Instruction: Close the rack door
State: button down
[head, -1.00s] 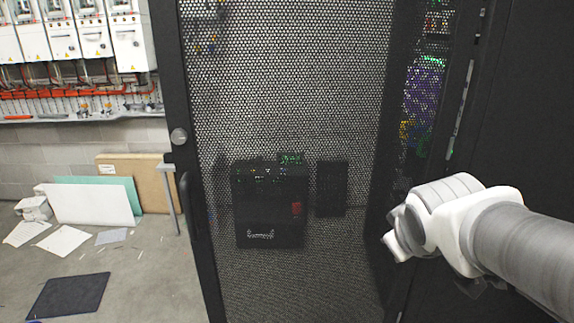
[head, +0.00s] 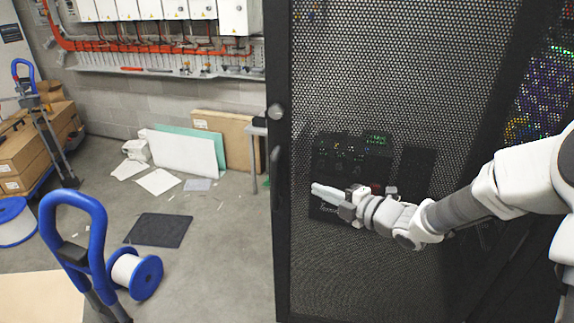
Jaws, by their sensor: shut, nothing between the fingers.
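The black rack door (head: 400,70) has a perforated mesh panel in a solid frame and fills the right half of the head view. A round silver knob (head: 277,112) and a dark handle (head: 276,168) are on its left edge. The door appears to stand open at an angle. Lit equipment in the rack (head: 545,85) shows at the far right, beside the mesh panel. My gripper (head: 318,189) is shut and empty, in front of the lower mesh and pointing left toward the handle side. I cannot tell whether it touches the mesh.
A blue-handled trolley (head: 75,225) and a cable reel (head: 135,275) stand at the lower left. Cardboard boxes (head: 35,145) are at the far left. Leaning panels (head: 190,150) and a dark floor mat (head: 159,230) are left of the door. The floor between is mostly clear.

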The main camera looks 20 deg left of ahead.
aim_at(277, 171)
jog(key=a+n+y, duration=0.1)
jog(key=a, duration=0.3)
jog(key=w+a+n+g+y+p, duration=0.1)
jog(key=a, duration=0.3)
jog(key=a+n+g+y, duration=0.1)
jog(key=a, duration=0.4)
jog(key=shift+w+r, duration=0.1)
jog(key=shift+w, duration=0.9)
jog(key=shift+a, duration=0.1)
